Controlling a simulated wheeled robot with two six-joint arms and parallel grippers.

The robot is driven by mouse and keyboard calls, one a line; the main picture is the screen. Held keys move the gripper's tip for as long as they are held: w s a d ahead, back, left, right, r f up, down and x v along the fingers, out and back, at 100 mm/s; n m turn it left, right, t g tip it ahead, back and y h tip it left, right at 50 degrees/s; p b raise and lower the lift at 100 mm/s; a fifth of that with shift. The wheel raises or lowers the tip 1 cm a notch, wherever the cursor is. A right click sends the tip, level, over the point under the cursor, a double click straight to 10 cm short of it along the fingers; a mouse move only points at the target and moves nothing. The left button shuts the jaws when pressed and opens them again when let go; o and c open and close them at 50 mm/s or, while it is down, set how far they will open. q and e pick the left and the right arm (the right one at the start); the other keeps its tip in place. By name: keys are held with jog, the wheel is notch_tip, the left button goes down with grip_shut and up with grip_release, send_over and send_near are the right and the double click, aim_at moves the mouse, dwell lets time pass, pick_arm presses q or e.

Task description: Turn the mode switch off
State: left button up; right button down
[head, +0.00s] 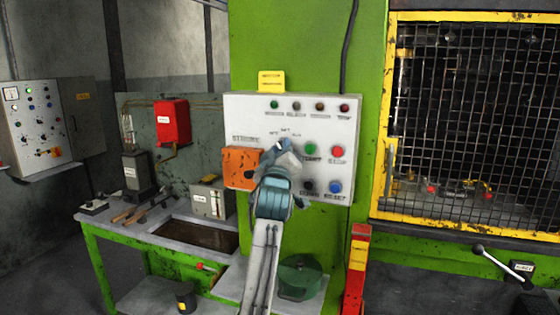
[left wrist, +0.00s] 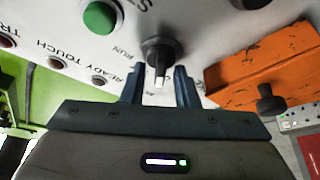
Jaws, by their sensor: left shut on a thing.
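The mode switch is a black rotary knob (left wrist: 160,50) with a white pointer mark, on the white control panel (head: 240,115). In the left wrist view the mark points down toward my gripper's palm, and a RUN label stands left of the knob. My left gripper (head: 282,147) is at the panel, and its fingers (left wrist: 159,82) stand on both sides of the knob, shut on it. In the head view the gripper covers most of the knob; small labels show just above it. My right gripper is in neither view.
An orange box (head: 240,168) sits beside the knob on the panel. A green button (head: 310,149), a red button (head: 337,152) and a blue button (head: 335,186) are to its right. A workbench (head: 115,232) with tools stands left; a caged press (head: 460,120) stands right.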

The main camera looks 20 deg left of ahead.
pick_arm(q)
jog(key=shift+f+n+g+y+b, duration=0.15)
jog(key=shift+n+g+y+b, duration=0.3)
jog(key=shift+n, duration=0.45)
jog(key=o, duration=0.6)
jog(key=shift+w+d, duration=0.1)
jog(key=b+v, duration=0.4)
jog(key=v, duration=0.7)
jog(key=shift+w, duration=0.1)
